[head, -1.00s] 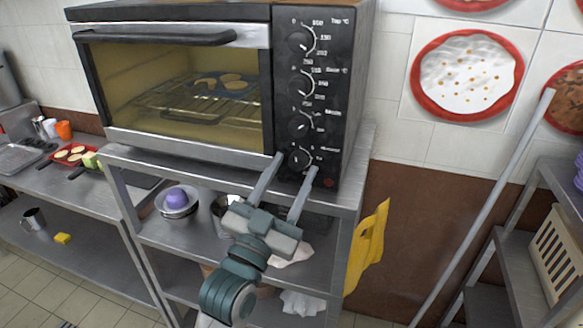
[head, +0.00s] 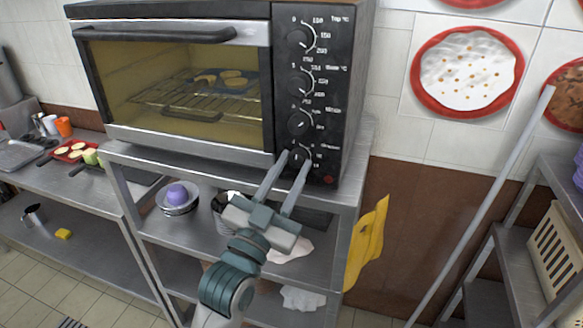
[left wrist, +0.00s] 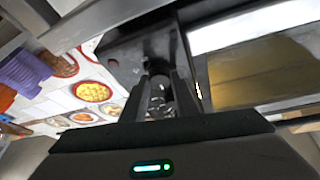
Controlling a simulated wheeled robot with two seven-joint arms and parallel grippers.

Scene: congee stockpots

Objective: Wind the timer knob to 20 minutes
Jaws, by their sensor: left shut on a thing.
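The oven (head: 180,85) stands on a metal shelf, with a black control panel at its right side carrying several round knobs in a column. The timer knob (head: 297,156) is the lowest one, above a red light. My left gripper (head: 294,157) comes up from below with its fingers on either side of this knob, shut on it. In the left wrist view the knob (left wrist: 160,92) sits between the two fingers, partly hidden by them. The dial marks around it are too small to read. My right gripper is not in view.
The oven's glass door is shut, with a tray of round pastries (head: 232,80) inside. Bowls (head: 177,199) stand on the shelf below. A yellow cloth (head: 367,240) hangs at the shelf's right side. A long pole (head: 480,210) leans at the right.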

